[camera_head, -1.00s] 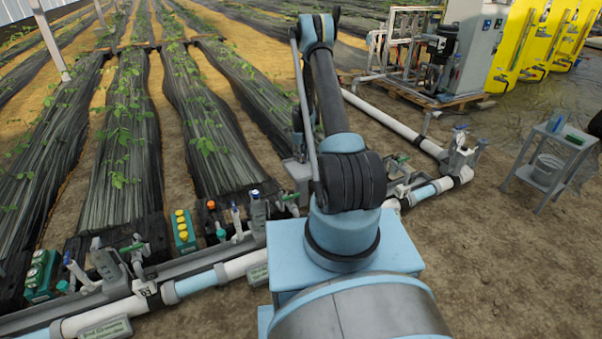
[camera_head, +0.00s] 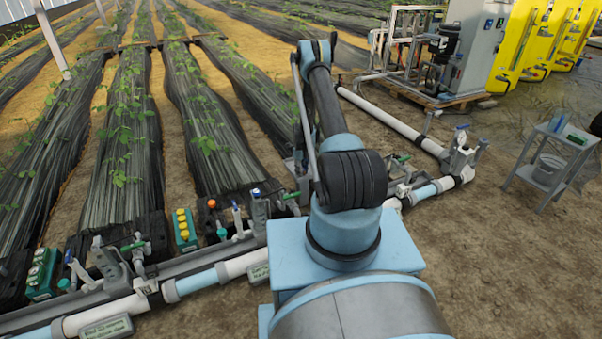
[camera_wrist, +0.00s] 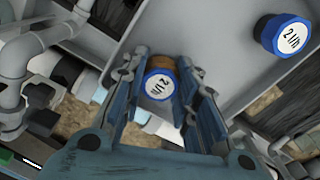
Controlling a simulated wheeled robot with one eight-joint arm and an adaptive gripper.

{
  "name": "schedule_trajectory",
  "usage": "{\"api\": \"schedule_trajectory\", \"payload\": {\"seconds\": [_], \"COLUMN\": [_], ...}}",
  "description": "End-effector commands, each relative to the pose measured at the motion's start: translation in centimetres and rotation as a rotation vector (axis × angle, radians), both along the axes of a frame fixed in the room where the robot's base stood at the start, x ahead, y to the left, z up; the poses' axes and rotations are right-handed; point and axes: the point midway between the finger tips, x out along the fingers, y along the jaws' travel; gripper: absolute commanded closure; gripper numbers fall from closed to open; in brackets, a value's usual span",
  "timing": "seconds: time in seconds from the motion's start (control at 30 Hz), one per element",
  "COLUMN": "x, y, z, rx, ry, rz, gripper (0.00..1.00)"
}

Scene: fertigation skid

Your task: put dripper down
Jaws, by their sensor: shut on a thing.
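In the wrist view, my gripper (camera_wrist: 164,68) is shut on a dripper (camera_wrist: 160,86) with a blue rim and a white face marked "2 l/h". The dripper sits between the two fingers. A brown round part shows just beyond it; whether they touch I cannot tell. A second blue dripper (camera_wrist: 284,35) with the same marking is on a grey surface (camera_wrist: 208,48) at the upper right, apart from my gripper. In the head view my arm hides the gripper and the held dripper.
Grey and white pipework (camera_head: 195,283) with valves runs along the front of the planted rows. A green box with yellow caps (camera_head: 185,232) and another green box (camera_head: 42,274) stand at the left. A small grey table (camera_head: 552,155) stands at the right on open soil.

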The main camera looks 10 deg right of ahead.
Motion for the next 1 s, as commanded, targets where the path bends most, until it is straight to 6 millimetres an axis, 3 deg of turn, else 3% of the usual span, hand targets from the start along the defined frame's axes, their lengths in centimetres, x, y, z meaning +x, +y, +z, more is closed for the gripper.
{"api": "schedule_trajectory", "payload": {"seconds": [0.37, 0.4, 0.47, 0.83, 1.0], "x": [0.0, 0.0, 0.0, 0.0, 0.0], "y": [0.0, 0.0, 0.0, -0.1, -0.1], "z": [-0.4, -0.4, -0.4, -0.2, 1.2], "rx": [0.0, 0.0, 0.0, 0.0, 0.0], "ry": [0.0, 0.0, 0.0, 0.0, 0.0], "rz": [0.0, 0.0, 0.0, 0.0, -0.001], "gripper": [1.0, 0.64, 0.52, 0.52, 0.52]}}
